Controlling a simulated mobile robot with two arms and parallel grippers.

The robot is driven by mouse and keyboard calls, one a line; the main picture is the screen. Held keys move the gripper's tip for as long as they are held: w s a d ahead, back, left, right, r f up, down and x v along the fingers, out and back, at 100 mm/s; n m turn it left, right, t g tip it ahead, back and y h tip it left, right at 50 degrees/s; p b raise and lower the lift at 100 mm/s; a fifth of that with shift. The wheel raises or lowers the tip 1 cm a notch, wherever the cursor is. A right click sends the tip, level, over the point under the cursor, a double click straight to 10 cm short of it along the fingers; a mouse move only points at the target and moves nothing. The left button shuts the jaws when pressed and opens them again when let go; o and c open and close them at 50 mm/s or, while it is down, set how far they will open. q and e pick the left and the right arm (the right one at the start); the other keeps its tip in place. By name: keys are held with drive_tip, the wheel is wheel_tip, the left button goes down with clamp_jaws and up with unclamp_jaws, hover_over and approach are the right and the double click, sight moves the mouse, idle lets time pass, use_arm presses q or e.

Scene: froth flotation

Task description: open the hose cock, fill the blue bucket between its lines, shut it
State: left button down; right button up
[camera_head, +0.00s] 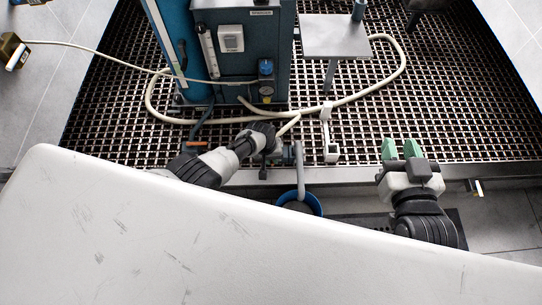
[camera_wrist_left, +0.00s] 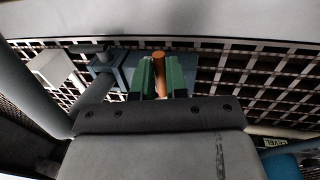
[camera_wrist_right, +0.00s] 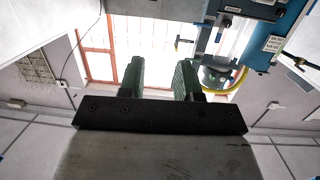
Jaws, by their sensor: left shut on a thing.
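The blue bucket (camera_head: 302,204) stands below the grating's front edge, partly hidden by my white body. A grey spout pipe (camera_head: 300,172) comes down into it; the fill level and lines cannot be made out. My left gripper (camera_head: 270,140) is at the hose cock (camera_head: 289,153), just above and left of the bucket. In the left wrist view its green fingers (camera_wrist_left: 160,75) are shut on the cock's orange handle (camera_wrist_left: 159,66). The cock's grey-blue body (camera_wrist_left: 112,70) is left of them. My right gripper (camera_head: 400,150) is open and empty, right of the bucket.
A cream hose (camera_head: 390,88) loops across the grating (camera_head: 440,110). A blue machine cabinet (camera_head: 240,50) and a grey metal table (camera_head: 335,36) stand behind. A white post (camera_head: 331,150) stands right of the cock.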

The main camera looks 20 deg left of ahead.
drive_tip(key=shift+r, duration=0.1)
use_arm(q)
drive_tip(key=c, duration=1.1)
unclamp_jaws()
drive_tip(key=shift+c, duration=0.2)
drive_tip(key=shift+r, duration=0.1)
